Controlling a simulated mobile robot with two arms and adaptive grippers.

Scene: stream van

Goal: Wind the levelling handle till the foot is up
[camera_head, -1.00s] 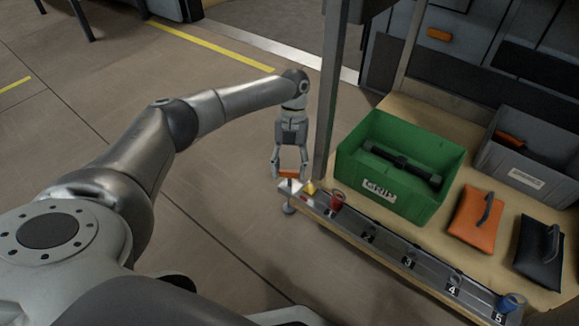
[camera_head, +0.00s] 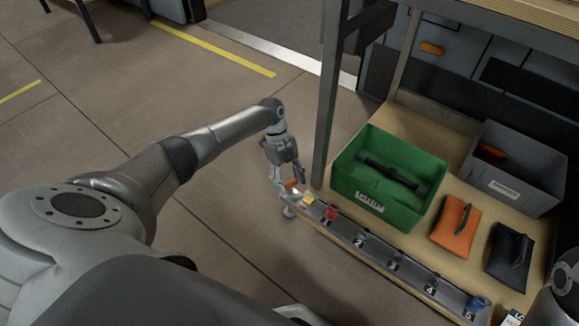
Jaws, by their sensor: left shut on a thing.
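The orange levelling handle (camera_head: 291,184) is at the near left corner of the shelf unit. My left gripper (camera_head: 288,186) is around it, its fingers shut on it. The gripper tilts, with its fingers pointing down and a little right. The levelling foot (camera_head: 289,212) is a small grey disc just below the corner. I cannot tell how far it stands from the floor. My right gripper is not in view; only a piece of my right arm shows at the right edge.
A green crate (camera_head: 343,178) with a dark bar and a grey bin (camera_head: 549,200) stand on the wooden shelf. An orange pouch (camera_head: 453,232) and a black pouch (camera_head: 505,252) lie in front. A numbered rail (camera_head: 345,233) with coloured items runs along the edge. A metal post (camera_head: 326,110) rises beside my gripper.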

